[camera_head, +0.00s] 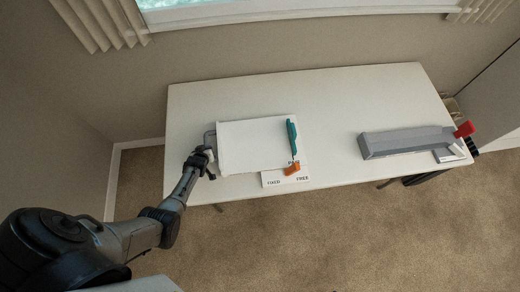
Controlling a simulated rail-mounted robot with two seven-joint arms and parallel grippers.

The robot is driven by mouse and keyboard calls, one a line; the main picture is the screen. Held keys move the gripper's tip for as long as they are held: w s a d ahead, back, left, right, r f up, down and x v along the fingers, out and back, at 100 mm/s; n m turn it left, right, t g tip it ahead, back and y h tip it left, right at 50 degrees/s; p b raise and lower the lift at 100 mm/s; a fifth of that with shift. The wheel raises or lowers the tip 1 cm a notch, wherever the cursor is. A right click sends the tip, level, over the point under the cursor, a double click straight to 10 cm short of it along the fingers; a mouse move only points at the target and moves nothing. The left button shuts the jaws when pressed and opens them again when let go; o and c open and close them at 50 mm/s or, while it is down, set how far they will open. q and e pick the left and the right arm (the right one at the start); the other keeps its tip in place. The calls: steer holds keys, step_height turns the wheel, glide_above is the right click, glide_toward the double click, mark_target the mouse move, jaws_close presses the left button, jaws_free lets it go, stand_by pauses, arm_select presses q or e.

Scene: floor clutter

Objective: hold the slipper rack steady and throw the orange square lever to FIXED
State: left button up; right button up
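A white, flat-topped block (255,146), which may be the slipper rack, sits on the left half of the table. A grey handle (209,139) sticks out from its left side. A teal bar (292,138) stands along its right edge. The small orange lever (292,169) is at its front right corner, above a white plate (285,179) lettered FIXED on the left and FREE on the right. I cannot tell the lever's exact position. My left gripper (205,160) is at the block's left side, by the handle; its fingers are too small and dark to read. My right gripper is not in view.
The white table (330,103) has clear room behind and between the objects. A long grey box (405,142) lies at the right, with a red knob (464,129) at its end and a small labelled plate (450,155) in front. Carpet lies before the table; a wall is behind.

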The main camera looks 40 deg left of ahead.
arm_select(q)
jaws_close()
steer(key=shift+w+r, duration=0.1)
steer(key=shift+d, duration=0.15)
stand_by(0.5)
steer(key=shift+f, duration=0.25)
stand_by(1.3)
stand_by(1.2)
